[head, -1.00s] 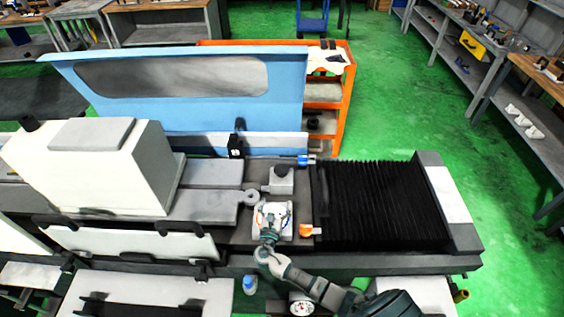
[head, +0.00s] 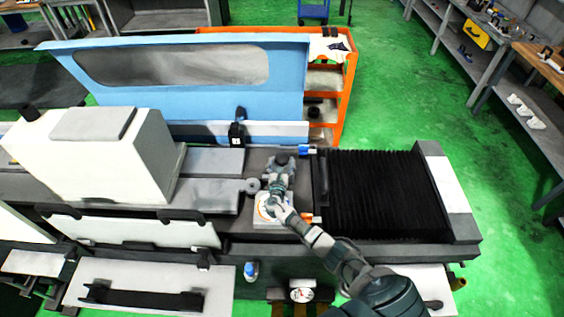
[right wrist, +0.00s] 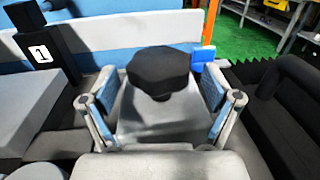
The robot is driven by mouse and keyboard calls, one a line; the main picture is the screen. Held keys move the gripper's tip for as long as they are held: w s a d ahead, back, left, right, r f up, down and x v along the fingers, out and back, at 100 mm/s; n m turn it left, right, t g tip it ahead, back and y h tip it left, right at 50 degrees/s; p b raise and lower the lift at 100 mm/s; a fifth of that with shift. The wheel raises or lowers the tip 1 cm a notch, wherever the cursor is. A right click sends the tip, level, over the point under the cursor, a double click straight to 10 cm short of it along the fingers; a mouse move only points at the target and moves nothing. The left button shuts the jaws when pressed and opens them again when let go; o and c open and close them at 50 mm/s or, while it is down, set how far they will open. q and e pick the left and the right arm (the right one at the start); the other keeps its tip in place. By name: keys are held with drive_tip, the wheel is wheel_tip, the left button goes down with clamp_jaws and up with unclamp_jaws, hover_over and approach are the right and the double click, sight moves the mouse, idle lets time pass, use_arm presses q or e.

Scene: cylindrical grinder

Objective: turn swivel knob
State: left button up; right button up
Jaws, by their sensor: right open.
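The swivel knob is a black, many-sided knob (right wrist: 158,68) on top of a grey block (right wrist: 150,120) in the right wrist view. In the head view the knob (head: 282,158) shows as a small dark spot just beyond my right gripper (head: 279,172). In the right wrist view my right gripper (right wrist: 158,104) is open, with one finger on each side of the block. The knob lies ahead between the fingers, and neither finger visibly touches it. My left gripper is not in view.
A blue part (right wrist: 203,54) stands close to the right of the knob. Black bellows (head: 385,193) lie to the right, a white housing (head: 90,150) to the left. The blue cover (head: 180,85) stands behind.

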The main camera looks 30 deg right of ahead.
drive_tip(key=shift+w+d, duration=0.3)
drive_tip(key=shift+w, duration=0.15)
drive_tip(key=c, duration=1.1)
drive_tip(key=shift+s+d+r+n+t+y, duration=0.1)
drive_tip(key=shift+d+n+t+y, duration=0.05)
drive_tip(key=shift+n+t+y, duration=0.65)
drive_tip(key=shift+c, duration=0.2)
drive_tip(key=shift+n+t+y+b, duration=0.35)
drive_tip(key=shift+n+y, duration=0.35)
drive_tip(key=shift+y, duration=0.8)
drive_tip(key=o, duration=1.1)
